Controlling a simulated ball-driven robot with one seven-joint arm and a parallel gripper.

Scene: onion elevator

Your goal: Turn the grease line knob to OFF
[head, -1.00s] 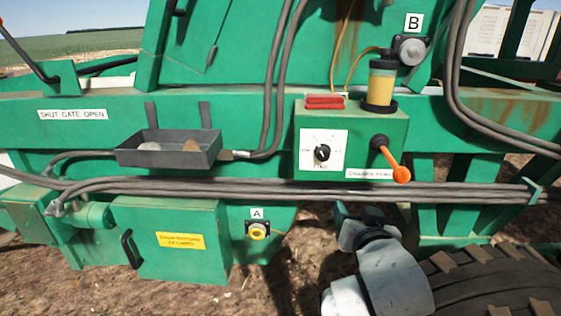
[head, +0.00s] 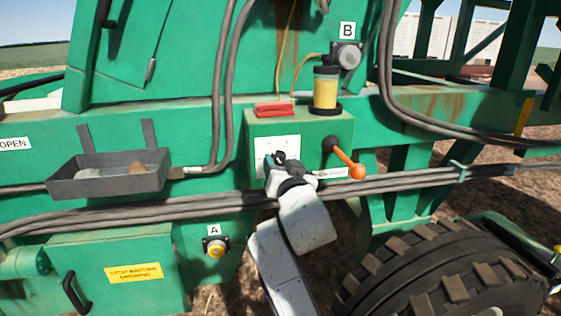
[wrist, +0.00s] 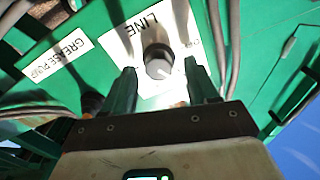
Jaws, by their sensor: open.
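The grease line knob is a round black knob on a white dial plate (head: 263,146) on the green pump box (head: 316,128). In the head view my gripper covers most of the knob. In the wrist view the knob (wrist: 158,64) shows with a grey face, on the plate (wrist: 132,42) lettered "LINE". My gripper (head: 277,168) is at the dial with its jaws open. In the wrist view the fingers (wrist: 162,76) stand either side of the knob's near end, with gaps; I cannot tell how deep they reach. The knob's setting is not readable.
An orange-handled lever (head: 346,164) is just right of the dial. A red block (head: 274,109) and a yellow grease reservoir (head: 325,88) stand on the box. Grey hoses (head: 400,181) run just below. A grey tray (head: 108,180) is at left, a tyre (head: 440,275) at lower right.

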